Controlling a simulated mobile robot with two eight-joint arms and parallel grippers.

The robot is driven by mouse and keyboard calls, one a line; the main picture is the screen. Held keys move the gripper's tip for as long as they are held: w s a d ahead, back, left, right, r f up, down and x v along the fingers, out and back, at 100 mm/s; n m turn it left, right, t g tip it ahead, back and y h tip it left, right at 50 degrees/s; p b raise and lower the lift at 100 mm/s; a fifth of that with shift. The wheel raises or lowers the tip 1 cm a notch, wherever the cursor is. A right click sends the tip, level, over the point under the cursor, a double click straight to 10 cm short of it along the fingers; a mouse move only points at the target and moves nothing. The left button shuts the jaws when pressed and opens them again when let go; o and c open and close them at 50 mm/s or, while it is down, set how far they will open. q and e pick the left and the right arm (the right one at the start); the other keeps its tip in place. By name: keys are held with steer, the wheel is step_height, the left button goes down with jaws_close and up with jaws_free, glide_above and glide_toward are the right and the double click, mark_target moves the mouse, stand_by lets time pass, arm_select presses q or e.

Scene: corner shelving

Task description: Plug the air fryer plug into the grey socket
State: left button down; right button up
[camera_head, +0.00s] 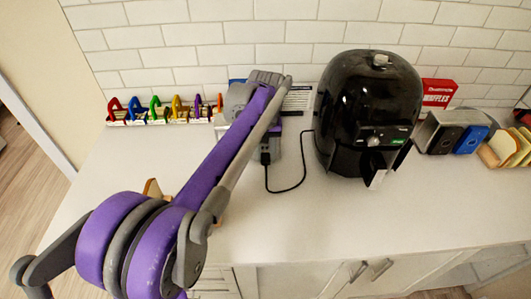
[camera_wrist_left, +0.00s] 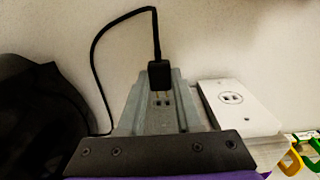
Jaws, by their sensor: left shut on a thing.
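The black air fryer (camera_head: 368,105) stands on the counter, and its cord runs left to the black plug (camera_head: 265,158). In the left wrist view the plug (camera_wrist_left: 159,74) has its prongs toward the bottom of the picture and its cord rising from the top. My left gripper (camera_wrist_left: 157,78) is shut on the plug. Just below the prongs, a grey surface with two dark slots, seemingly the grey socket (camera_wrist_left: 163,103), shows apart from them. A white socket plate (camera_wrist_left: 238,106) lies to its right. My left arm hides much of this spot in the head view. My right gripper is not in view.
Several coloured-handled items (camera_head: 160,110) stand in a row along the back wall at left. A red waffles box (camera_head: 438,92), a toaster (camera_head: 440,135) and bread slices (camera_head: 508,148) are at right. The front of the counter (camera_head: 300,220) is largely clear.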

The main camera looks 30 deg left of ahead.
arm_select(q)
steer(key=shift+w+a, duration=0.35)
steer(key=shift+w, duration=0.2)
steer(key=shift+w+a, duration=0.35)
steer(key=shift+w, duration=0.2)
steer(key=c, duration=0.5)
jaws_free()
step_height(320, 180, up, 11)
steer(key=p, duration=0.1)
steer(key=shift+f, duration=0.15)
stand_by(0.3)
